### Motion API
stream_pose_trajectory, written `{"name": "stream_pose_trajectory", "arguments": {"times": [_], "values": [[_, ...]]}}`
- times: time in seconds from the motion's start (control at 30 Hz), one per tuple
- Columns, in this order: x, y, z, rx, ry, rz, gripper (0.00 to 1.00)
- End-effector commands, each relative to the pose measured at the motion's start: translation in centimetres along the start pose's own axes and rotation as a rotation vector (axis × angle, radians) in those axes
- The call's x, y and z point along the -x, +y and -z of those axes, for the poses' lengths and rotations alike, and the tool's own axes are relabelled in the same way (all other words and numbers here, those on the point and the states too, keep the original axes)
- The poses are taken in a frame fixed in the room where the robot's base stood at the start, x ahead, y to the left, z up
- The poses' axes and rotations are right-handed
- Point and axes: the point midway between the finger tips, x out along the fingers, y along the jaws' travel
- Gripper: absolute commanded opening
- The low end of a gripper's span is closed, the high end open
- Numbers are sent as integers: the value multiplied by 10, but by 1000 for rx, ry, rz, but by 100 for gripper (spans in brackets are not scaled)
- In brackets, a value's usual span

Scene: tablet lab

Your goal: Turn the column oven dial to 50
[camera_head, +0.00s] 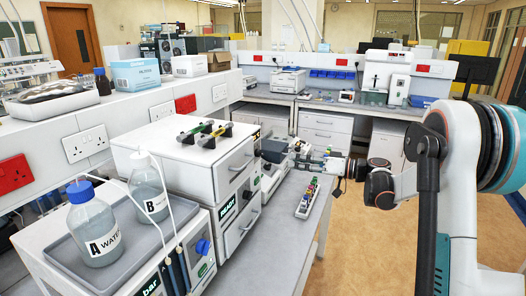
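The white stacked instrument (185,162), which I take to hold the column oven, stands on the left bench, with handled front panels facing right. I cannot make out a dial or its scale on its upper front. A blue knob (202,247) shows on the nearer unit marked "bar"; I cannot tell that it belongs to the oven. My arm reaches in from the right.
Bottles A (95,228) and B (149,190) stand in a grey tray (117,262) on the nearer unit, with thin tubes rising from them. A vial rack (308,198) lies on the bench below my wrist. Open floor (350,240) lies to the right.

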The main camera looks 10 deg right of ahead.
Motion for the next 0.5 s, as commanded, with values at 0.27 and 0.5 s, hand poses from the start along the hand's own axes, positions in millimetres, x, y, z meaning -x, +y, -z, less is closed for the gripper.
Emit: {"name": "stream_pose_trajectory", "arguments": {"times": [0.27, 0.5], "values": [[7, 15, 7, 28, 57, 29, 32], [-31, 14, 7, 27, 54, 31, 32]]}}
